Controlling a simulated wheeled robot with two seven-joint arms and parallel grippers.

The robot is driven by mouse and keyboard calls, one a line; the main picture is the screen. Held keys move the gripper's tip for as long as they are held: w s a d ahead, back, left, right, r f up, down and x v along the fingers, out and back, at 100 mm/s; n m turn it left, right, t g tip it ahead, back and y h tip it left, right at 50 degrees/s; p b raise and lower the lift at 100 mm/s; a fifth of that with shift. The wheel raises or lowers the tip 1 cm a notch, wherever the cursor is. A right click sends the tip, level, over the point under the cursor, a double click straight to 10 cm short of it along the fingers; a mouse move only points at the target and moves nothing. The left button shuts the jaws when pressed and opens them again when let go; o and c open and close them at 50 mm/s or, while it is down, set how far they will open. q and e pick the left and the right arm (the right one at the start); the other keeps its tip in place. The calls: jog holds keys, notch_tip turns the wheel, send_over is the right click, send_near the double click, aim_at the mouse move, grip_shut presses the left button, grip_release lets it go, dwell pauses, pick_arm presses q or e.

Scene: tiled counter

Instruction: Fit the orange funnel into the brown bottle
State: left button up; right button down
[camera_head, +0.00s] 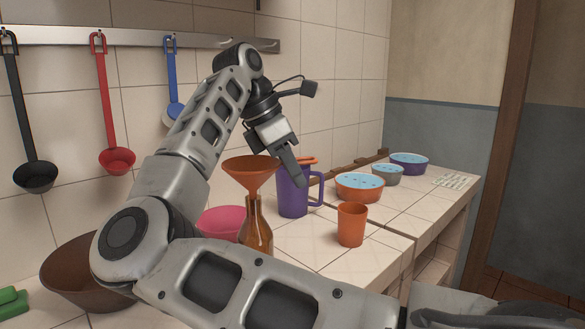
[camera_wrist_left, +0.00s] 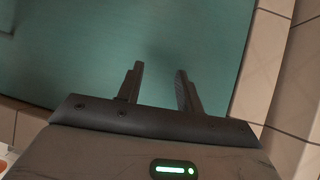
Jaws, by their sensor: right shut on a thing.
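The orange funnel (camera_head: 251,172) is upright with its wide mouth up, directly over the brown bottle (camera_head: 256,232). Its narrow end meets the top of the bottle's neck in the head view; I cannot tell how far the spout sits inside. My right gripper (camera_head: 297,178) points down at the funnel's right side, shut on its rim; the grip itself is partly hidden. The bottle stands upright on the tiled counter, its base hidden behind my right arm. My left gripper (camera_wrist_left: 160,85) is open and empty in the left wrist view, over a teal surface (camera_wrist_left: 160,40).
A purple pitcher (camera_head: 292,198) stands just behind the right fingers. An orange cup (camera_head: 351,225) is to the right, a pink bowl (camera_head: 222,218) and brown bowl (camera_head: 70,275) to the left. Several bowls stand farther back. Ladles (camera_head: 110,120) hang on the wall. Counter is clear around the cup.

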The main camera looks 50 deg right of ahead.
pick_arm(q)
jog(key=shift+s+f+b, duration=0.2)
jog(key=shift+f, duration=0.3)
jog(key=shift+s+f+b, duration=0.15)
jog(key=shift+f+b, duration=0.05)
jog(key=shift+f, duration=0.25)
pick_arm(e)
jog(key=shift+f, duration=0.6)
jog(key=c, duration=1.1)
grip_release()
jog(key=shift+r, duration=0.1)
pick_arm(q)
jog(key=shift+r, duration=0.1)
pick_arm(e)
jog(key=shift+o, duration=0.2)
pick_arm(q)
jog(key=shift+g, duration=0.3)
jog(key=r+p, duration=0.4)
jog(key=r, duration=0.1)
jog(key=shift+w, duration=0.25)
pick_arm(e)
notch_tip(320, 180, up, 14)
send_over(253, 191)
jog(key=shift+w+d+r, duration=0.15)
jog(key=shift+w+d, duration=0.2)
jog(key=shift+w, duration=0.1)
pick_arm(q)
jog(key=shift+s+f, duration=0.1)
